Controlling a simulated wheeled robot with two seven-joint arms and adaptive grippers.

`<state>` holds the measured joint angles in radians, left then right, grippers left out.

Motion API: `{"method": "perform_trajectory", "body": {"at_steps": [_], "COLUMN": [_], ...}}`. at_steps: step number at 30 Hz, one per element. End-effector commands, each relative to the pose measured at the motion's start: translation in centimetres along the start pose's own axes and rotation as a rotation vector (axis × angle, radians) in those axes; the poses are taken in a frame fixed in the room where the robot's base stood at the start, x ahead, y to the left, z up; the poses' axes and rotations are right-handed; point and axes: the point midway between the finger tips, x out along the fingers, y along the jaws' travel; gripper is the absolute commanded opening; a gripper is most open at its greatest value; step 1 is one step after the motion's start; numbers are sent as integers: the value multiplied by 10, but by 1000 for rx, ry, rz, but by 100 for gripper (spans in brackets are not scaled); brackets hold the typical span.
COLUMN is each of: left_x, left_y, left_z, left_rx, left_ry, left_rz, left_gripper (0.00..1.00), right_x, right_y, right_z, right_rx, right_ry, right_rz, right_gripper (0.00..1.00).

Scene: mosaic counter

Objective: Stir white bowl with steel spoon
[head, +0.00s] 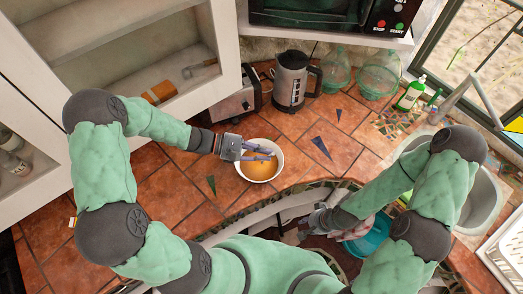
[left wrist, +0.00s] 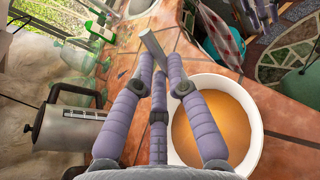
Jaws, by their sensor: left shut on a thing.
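The white bowl (head: 279,170) stands on the tiled counter near its front edge, with an orange-brown filling inside. It also shows at the right in the left wrist view (left wrist: 256,150). My left gripper (head: 268,153) is over the bowl's upper part. In the left wrist view its fingers (left wrist: 160,75) are shut on a grey metal handle (left wrist: 153,46), which looks like the steel spoon. The spoon's lower part is hidden, so I cannot tell whether it is in the filling. My right gripper (head: 312,222) is low, in front of the counter edge; its fingers are unclear.
A steel kettle (head: 292,80) and a toaster (head: 236,102) stand behind the bowl. Green glass jars (head: 379,76) and a green bottle (head: 411,93) are at the back right, near the sink (head: 481,198). The counter (head: 185,190) left of the bowl is clear.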

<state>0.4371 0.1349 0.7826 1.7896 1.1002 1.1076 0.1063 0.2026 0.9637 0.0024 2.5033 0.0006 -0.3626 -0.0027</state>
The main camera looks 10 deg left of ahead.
Motion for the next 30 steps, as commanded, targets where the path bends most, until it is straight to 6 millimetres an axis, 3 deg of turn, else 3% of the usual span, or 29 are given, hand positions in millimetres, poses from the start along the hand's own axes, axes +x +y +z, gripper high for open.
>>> {"method": "perform_trajectory", "body": {"at_steps": [7,17,30], "left_x": [-1,-2,-11], "left_y": [1,2,12], "left_z": [22,33,65], "left_rx": [1,1,1], "left_ry": [0,1,0], "left_rz": [1,1,1], "left_gripper": [0,0,0], "right_x": [-17,-25,-52], "right_y": [-6,-9,-18], "right_z": [1,1,2], "right_rx": [0,0,0], "right_ry": [0,0,0], "right_rz": [0,0,0], "right_gripper": [32,32,32]}}
